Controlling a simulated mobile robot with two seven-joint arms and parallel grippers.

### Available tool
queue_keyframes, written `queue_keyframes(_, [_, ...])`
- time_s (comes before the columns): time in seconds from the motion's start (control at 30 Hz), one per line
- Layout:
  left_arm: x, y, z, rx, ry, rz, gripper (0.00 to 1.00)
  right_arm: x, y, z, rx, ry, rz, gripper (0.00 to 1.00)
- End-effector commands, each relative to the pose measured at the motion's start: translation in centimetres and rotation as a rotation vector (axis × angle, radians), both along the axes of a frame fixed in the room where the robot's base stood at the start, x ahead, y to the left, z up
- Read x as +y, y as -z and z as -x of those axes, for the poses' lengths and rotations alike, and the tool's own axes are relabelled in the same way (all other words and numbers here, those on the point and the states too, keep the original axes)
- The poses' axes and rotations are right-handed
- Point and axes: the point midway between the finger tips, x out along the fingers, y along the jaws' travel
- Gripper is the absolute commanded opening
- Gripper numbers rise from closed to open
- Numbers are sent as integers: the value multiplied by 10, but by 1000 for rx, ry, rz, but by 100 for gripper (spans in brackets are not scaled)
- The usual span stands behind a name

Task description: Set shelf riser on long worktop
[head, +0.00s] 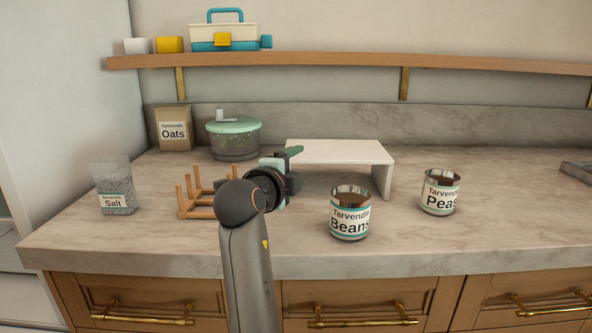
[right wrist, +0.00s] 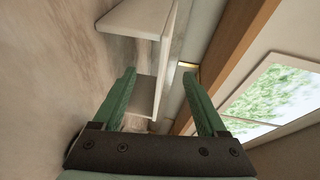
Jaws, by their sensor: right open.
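The white shelf riser (head: 340,151) stands upright on the long worktop (head: 300,250), toward the back and right of my arm. Its right leg shows; its left end is partly hidden behind my right gripper (head: 291,159). My right gripper is open at the riser's left end. In the right wrist view the riser's panel (right wrist: 146,18) runs between the two green fingers (right wrist: 158,80) of the gripper, which are apart; I cannot tell whether either touches it. My left gripper is not in view.
A bean can (head: 350,214) and a pea can (head: 440,192) stand in front and right. A wooden rack (head: 196,205), salt jar (head: 115,190), green-lidded pot (head: 234,139) and oats box (head: 173,128) are left. A wall shelf (head: 330,61) runs above. Worktop between the cans is clear.

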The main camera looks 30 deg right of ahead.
Motion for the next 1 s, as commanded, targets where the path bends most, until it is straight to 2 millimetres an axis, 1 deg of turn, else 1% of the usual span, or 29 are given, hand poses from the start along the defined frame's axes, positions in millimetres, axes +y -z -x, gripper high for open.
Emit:
queue_keyframes(0.03, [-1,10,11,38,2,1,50,11,5,-1,8,-20,-6,75])
queue_keyframes(0.3, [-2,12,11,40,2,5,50,18,4,4,8,-20,-6,75])
queue_keyframes(0.5, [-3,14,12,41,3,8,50,21,4,8,8,-19,-8,75])
queue_keyframes(0.87, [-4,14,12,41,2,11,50,22,4,8,9,-20,-7,75])
queue_keyframes(1.0, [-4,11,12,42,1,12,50,22,1,8,9,-20,-7,75])
